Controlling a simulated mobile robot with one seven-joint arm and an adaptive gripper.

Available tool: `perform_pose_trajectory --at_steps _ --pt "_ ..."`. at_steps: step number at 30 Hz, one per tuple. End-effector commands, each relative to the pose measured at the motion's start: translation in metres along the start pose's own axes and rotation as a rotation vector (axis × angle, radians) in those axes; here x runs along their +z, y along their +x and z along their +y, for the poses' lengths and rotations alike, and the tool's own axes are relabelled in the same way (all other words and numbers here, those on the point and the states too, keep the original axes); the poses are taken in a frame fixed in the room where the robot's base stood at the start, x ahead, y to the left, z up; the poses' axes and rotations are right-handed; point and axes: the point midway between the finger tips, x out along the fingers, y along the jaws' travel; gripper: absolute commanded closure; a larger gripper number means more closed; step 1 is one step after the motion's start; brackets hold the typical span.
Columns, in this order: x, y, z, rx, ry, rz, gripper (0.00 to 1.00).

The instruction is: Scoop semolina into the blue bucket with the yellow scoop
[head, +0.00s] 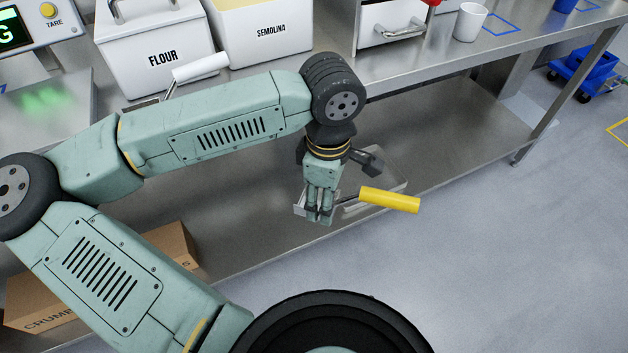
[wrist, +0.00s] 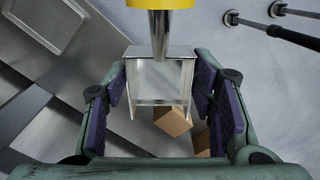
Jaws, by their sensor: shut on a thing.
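My gripper (head: 319,217) is shut on the metal part of the scoop (head: 300,205), and its yellow handle (head: 391,200) sticks out to the right. In the head view they hang in front of the bench, over the lower shelf. In the wrist view the scoop's metal pan (wrist: 160,78) sits between the fingers (wrist: 160,100), with the yellow handle (wrist: 160,3) at the top edge. No semolina shows in the pan. The semolina bin (head: 262,33) stands on the bench, open, with pale yellow contents. A blue container (head: 563,4) is cut off at the top right.
The flour bin (head: 157,58) stands left of the semolina, with a white-handled tool (head: 200,68) before it. A drawer unit (head: 398,24) and white cup (head: 469,22) are to the right. A blue container (head: 601,68) sits on a floor dolly. A carton (head: 165,248) lies low left.

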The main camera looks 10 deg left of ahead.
Motion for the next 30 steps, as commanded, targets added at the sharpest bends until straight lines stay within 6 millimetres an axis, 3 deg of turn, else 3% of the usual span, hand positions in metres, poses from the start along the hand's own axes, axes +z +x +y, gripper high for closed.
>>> perform_pose_trajectory --at_steps 3,15,25,30 --pt "0.002 0.054 0.028 -0.005 0.227 -0.004 0.77" --pt "0.004 0.223 0.117 -0.004 0.983 0.003 0.77" --pt "0.006 0.311 0.163 -0.004 1.378 0.003 0.77" --pt "0.014 0.313 0.162 0.008 1.402 -0.009 0.77"
